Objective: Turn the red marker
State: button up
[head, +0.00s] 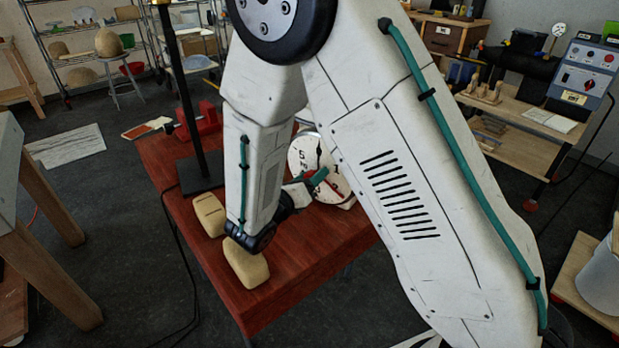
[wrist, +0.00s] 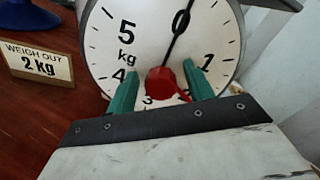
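The scale (head: 300,152) stands on the red table with its round white dial facing my gripper. In the wrist view its dial (wrist: 103,48) shows the numbers 5, 0, 1, 4 and 3, and a black needle pointing up near the 0. The red marker (wrist: 161,81) is a knob at the dial's centre, with a thin pointer slanting to the lower right. My gripper (wrist: 158,70) has green fingers, one on each side of the red knob, with a gap visible on both sides. It is open. The lower dial and the pointer's tip are hidden behind my gripper.
A sign (wrist: 36,62) reading "WEIGH OUT 2 kg" stands left of the scale. Two tan blocks, one nearer (head: 246,264) and one farther (head: 209,214), lie on the red table (head: 300,262) beside my arm. A black post (head: 187,110) rises behind them.

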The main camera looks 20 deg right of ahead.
jog(key=v, duration=0.7)
jog(key=shift+s+a, duration=0.25)
jog(key=shift+a, duration=0.1)
jog(key=s+d+r+m+g+y, duration=0.3)
jog(key=s+d+r+m+g, duration=0.8)
jog(key=d+m, duration=0.45)
jog(key=s+a+r+m+t+y, duration=0.1)
jog(key=s+r+m+y, duration=0.1)
jog(key=s+m+y, duration=0.3)
jog(key=s+a+r+m+t+y, duration=0.1)
jog(key=s+a+r+m+y, duration=0.1)
jog(key=s+m+y, duration=0.4)
jog(key=s+r+m, duration=0.1)
jog(key=s+m, duration=0.2)
jog(key=m, duration=0.2)
jog(key=shift+s+a, duration=0.25)
jog(key=shift+s, duration=0.05)
